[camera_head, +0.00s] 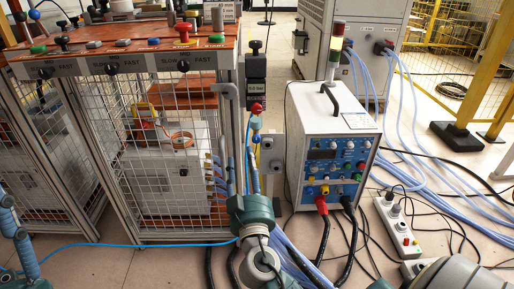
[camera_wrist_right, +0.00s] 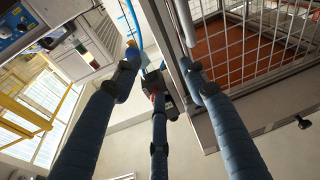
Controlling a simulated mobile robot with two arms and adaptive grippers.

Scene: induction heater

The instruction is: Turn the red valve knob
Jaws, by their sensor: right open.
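A small red part near the middle fingertip in the wrist view (camera_wrist_right: 154,95) looks like the same knob, partly hidden. My right gripper (camera_head: 252,150) comes up from below, close under the knob. In the wrist view its three dark blue fingers (camera_wrist_right: 157,80) are spread open and hold nothing I can see; contact with the knob cannot be told. My left gripper (camera_head: 18,235) shows only partly at the lower left edge, its opening unclear.
The mesh cage (camera_head: 165,68) with an orange top and several knobs stands close left. A dark box (camera_head: 255,68) is above the knob. A white power unit (camera_head: 333,110) with cables stands right. A power strip (camera_head: 398,228) and hoses lie on the floor.

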